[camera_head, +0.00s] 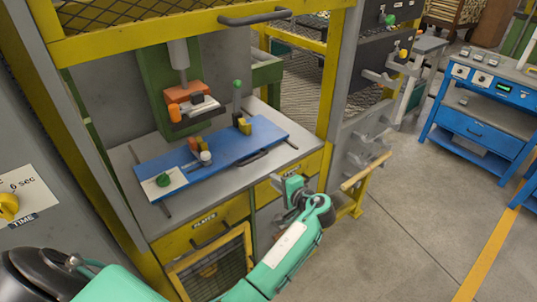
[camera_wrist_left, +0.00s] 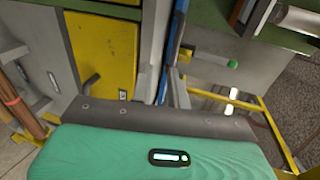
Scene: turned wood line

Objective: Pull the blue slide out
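The blue slide (camera_head: 222,162) lies on the grey bed of the press, under the orange-and-grey press head (camera_head: 190,103). A dark bar handle (camera_head: 251,160) runs along its front edge. Small orange, white, yellow and green parts stand on it, and its left end has a white plate. My left gripper (camera_head: 292,187) is in front of the slide, below and right of the handle and apart from it. Its fingers are too small and turned to read. In the left wrist view a blue edge (camera_wrist_left: 173,40), likely the slide, runs upright; no fingertips show. My right gripper is not in view.
Yellow posts and a raised mesh guard (camera_head: 130,14) frame the press opening. Yellow drawers (camera_head: 203,222) and a mesh door (camera_head: 212,268) are below the bed. Open floor lies before the blue bench (camera_head: 480,130).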

